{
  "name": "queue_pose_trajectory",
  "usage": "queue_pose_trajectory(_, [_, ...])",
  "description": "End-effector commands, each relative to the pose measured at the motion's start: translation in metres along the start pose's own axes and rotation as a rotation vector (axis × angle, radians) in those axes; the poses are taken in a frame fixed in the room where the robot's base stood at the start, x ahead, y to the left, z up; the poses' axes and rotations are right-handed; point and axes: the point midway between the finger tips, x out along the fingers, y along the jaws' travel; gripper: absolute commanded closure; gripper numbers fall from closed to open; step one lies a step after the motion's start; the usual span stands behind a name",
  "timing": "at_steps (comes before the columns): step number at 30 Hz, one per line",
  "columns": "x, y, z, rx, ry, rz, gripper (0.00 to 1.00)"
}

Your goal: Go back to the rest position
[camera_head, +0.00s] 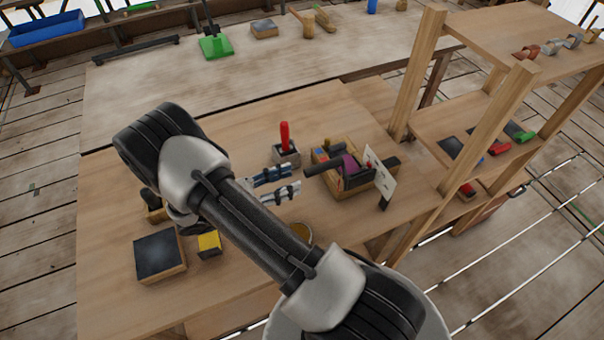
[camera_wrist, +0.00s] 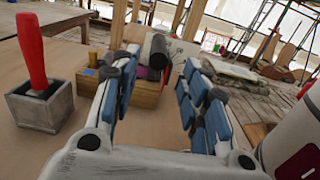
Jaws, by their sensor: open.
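My gripper (camera_head: 294,179) is open and empty above the middle of the wooden workbench (camera_head: 235,130). In the wrist view its blue-padded fingers (camera_wrist: 161,72) stand well apart with nothing held between them. Ahead of the fingertips is a wooden crate (camera_head: 348,189) holding dark cylinders and a purple piece; it also shows in the wrist view (camera_wrist: 147,95). A red-handled tool (camera_head: 285,136) stands upright in a grey block (camera_head: 287,156), to the left of the fingers in the wrist view (camera_wrist: 41,106). My arm hides part of the bench.
A dark-topped block (camera_head: 160,254) and a yellow block (camera_head: 209,244) sit at the bench's left front. A white card (camera_head: 381,176) stands beside the crate. A wooden shelf (camera_head: 470,118) with several tools rises at the right. The bench's upper left is clear.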

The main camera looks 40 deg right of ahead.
Motion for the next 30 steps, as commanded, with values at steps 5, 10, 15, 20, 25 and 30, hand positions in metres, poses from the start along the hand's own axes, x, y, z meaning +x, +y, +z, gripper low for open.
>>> queue_pose_trajectory(5, [-0.01, 0.0, 0.0, -0.001, -0.001, 0.0, 0.59])
queue_pose_trajectory(10, [-0.01, 0.0, 0.0, -0.001, -0.001, -0.001, 0.59])
queue_pose_trajectory(15, [-0.01, 0.0, 0.0, -0.001, -0.001, 0.0, 0.59])
queue_pose_trajectory(20, [-0.01, 0.0, 0.001, 0.0, 0.001, -0.001, 0.59])
queue_pose_trajectory(25, [-0.009, -0.004, 0.019, 0.049, 0.062, -0.047, 0.59])
queue_pose_trajectory(30, [-0.006, -0.022, 0.063, 0.185, 0.241, -0.175, 0.59])
